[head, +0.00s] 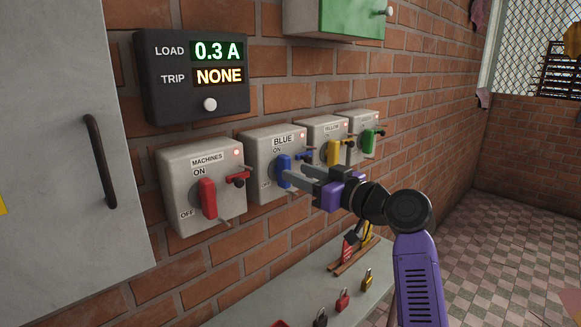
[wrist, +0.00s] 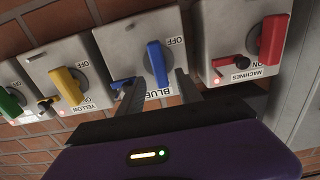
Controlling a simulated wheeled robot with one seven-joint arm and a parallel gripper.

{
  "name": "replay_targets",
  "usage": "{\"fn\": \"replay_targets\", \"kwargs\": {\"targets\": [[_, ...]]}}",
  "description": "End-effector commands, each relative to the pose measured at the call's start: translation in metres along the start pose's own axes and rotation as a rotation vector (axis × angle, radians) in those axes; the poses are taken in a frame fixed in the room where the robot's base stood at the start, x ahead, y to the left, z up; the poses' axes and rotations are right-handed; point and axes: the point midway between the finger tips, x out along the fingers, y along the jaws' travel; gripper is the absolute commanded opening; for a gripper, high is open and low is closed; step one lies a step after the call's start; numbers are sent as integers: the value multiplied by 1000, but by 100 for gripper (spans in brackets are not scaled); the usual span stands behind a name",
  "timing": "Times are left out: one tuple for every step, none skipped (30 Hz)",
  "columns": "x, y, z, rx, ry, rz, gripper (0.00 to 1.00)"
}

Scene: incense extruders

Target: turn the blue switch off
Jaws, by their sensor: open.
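The blue switch is a grey box (head: 262,146) labelled BLUE on the brick wall, second from the left. Its blue handle (head: 284,172) stands upright under the ON mark; OFF is at the lower left. A small red lamp is lit at the box's upper right. My gripper (head: 293,174) is open, its two grey fingers reaching to the handle's front. In the wrist view, which is upside down, the blue handle (wrist: 157,62) lies between the spread fingers (wrist: 155,88); contact cannot be told. A small blue piece sits on a peg beside the handle.
The MACHINES switch (head: 190,160) with a red handle is close on the left. The yellow switch (head: 325,130) and green switch (head: 364,122) are on the right. A display box (head: 165,98) reads LOAD 0.3 A, TRIP NONE. Padlocks (head: 342,300) lie on the shelf below.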

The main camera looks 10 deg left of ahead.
Motion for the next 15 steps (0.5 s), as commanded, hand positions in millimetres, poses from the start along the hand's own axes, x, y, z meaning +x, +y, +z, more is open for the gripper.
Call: {"fn": "replay_targets", "kwargs": {"targets": [[9,-1,-3,1,0,-3,42],[14,-1,-2,2,-1,-2,42],[19,-1,-2,2,-1,-1,42],[22,0,-2,1,-1,-1,42],[25,0,-2,1,0,-1,42],[29,0,-2,2,0,0,42],[32,0,-2,2,1,0,42],[34,0,-1,2,0,0,42],[36,0,-1,1,0,0,42],[38,0,-1,1,0,0,42],[39,0,-1,1,0,0,42],[40,0,0,1,0,1,42],[40,0,0,1,0,1,42],[41,0,0,1,0,2,42],[41,0,0,1,0,2,42]]}}
